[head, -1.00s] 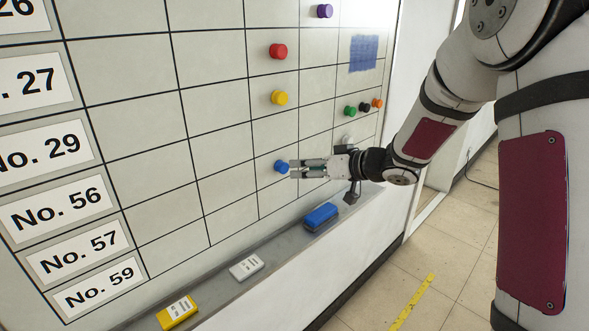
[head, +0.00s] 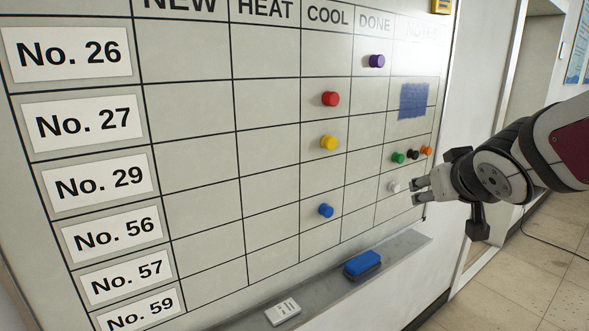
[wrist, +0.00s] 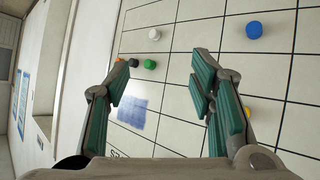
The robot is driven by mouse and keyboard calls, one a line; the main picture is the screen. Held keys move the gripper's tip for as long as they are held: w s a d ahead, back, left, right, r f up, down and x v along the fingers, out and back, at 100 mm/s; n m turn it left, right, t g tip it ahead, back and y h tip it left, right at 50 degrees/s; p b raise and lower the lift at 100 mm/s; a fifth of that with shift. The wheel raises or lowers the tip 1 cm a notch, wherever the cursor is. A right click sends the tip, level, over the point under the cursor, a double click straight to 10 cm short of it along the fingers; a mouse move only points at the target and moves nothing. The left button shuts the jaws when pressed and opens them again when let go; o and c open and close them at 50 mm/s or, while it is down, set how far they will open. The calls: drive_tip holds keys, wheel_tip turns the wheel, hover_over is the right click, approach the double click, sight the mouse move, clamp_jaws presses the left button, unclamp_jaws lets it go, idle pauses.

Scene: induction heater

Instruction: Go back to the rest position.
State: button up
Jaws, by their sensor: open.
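My gripper (head: 416,190) is open and empty in the head view, near the right edge of the whiteboard (head: 195,190). In the wrist view my gripper (wrist: 160,88) has its green-padded fingers spread, with the board behind them. A white magnet (head: 393,187) is on the board just left of the fingertips in the head view.
Red (head: 330,99), yellow (head: 329,143) and purple (head: 376,61) magnets are on the board. Green (head: 398,157), black (head: 412,155) and orange (head: 426,151) magnets sit near its right edge. The ledge (head: 330,290) below holds a blue eraser (head: 362,264) and a white box (head: 283,312).

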drive_tip(key=s+a+f+g, duration=0.1)
drive_tip(key=s+a+g, duration=0.1)
drive_tip(key=s, duration=0.5)
drive_tip(key=s+a+f+g+y, duration=0.1)
drive_tip(key=s+a+f+g, duration=0.1)
drive_tip(key=s, duration=0.6)
drive_tip(key=s+a+f+g+y, duration=0.1)
drive_tip(key=s+a, duration=0.2)
drive_tip(key=s, duration=0.5)
drive_tip(key=shift+s+a+f+g, duration=0.2)
drive_tip(key=shift+a+f+g, duration=0.05)
drive_tip(key=shift+g, duration=0.15)
